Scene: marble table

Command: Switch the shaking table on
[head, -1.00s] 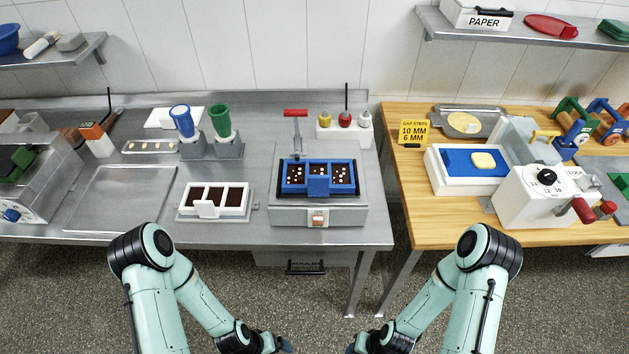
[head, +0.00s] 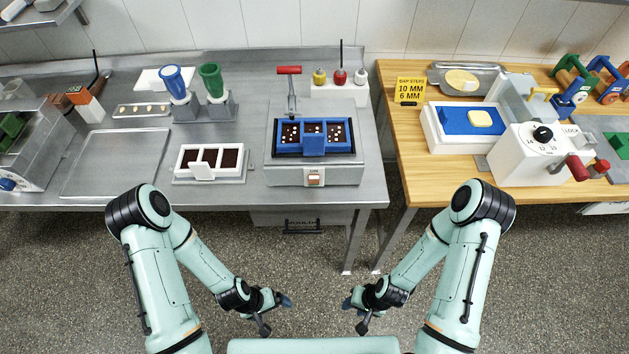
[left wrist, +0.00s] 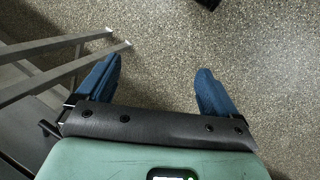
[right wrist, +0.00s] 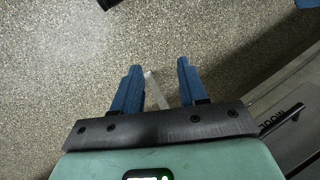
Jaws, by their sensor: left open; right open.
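The shaking table (head: 342,175) is a grey metal box near the right end of the steel table. A blue mould (head: 313,138) with dark filling and white dots sits on it. On its front face is a small label plate with an orange-and-white switch (head: 314,180); its position is too small to tell. My left gripper (head: 284,302) hangs in front of the table over the floor; in the left wrist view its blue fingers (left wrist: 158,88) are apart and empty. My right gripper (head: 348,303) hangs opposite; in the right wrist view its fingers (right wrist: 155,85) are apart and empty.
A white mould (head: 210,162) stands left of the shaking table. A wooden table (head: 420,180) with a dial machine (head: 540,150) is on the right. The floor in front is clear.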

